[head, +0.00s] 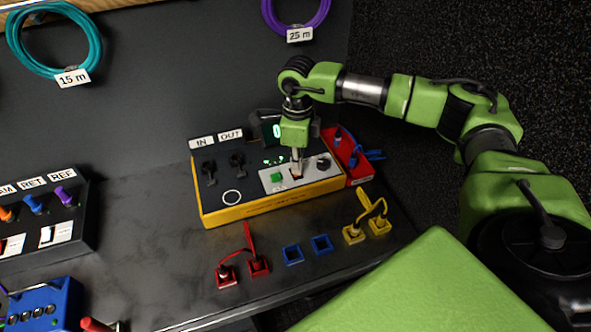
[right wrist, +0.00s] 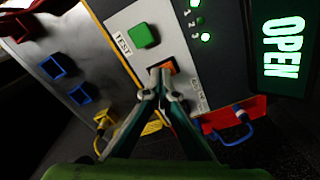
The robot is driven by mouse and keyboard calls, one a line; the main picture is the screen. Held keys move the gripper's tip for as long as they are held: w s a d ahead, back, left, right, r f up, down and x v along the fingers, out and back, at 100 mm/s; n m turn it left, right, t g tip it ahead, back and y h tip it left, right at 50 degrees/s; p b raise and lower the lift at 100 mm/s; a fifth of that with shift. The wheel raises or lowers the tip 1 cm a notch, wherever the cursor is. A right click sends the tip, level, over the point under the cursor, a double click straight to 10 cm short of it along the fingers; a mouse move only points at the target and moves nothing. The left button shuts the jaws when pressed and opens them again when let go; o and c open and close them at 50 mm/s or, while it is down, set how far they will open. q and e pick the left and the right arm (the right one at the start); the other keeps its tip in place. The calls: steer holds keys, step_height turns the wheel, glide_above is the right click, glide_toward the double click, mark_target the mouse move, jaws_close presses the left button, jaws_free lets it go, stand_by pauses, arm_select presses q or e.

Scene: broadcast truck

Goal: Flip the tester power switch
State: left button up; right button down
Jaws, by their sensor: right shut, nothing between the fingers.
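The tester (head: 270,206) is a yellow-edged box on the bench with IN and OUT labels, a green TEST button (right wrist: 143,35) and a round dark knob (head: 323,162). An orange-red switch (right wrist: 168,67) sits on its light panel, beside the TEST button. My right gripper (head: 297,174) points down onto the panel and is shut and empty. In the right wrist view its fingertips (right wrist: 160,76) are at the switch and hide part of it; I cannot tell whether they press it. The tester's display (right wrist: 283,46) reads OPEN in green. My left gripper is not in view.
Red sockets (head: 228,275), blue sockets (head: 292,254) and yellow sockets (head: 354,234) line the bench front, with cable loops on the red and yellow ones. A red block (head: 358,172) with blue plugs stands right of the tester. A dark labelled panel (head: 40,225) stands left.

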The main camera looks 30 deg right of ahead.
steer(key=shift+s, duration=0.1)
steer(key=shift+r+p, duration=0.55)
steer(key=shift+r, duration=0.05)
steer(key=shift+r+p, duration=1.65)
steer(key=shift+r, duration=1.15)
steer(key=shift+f, duration=0.1)
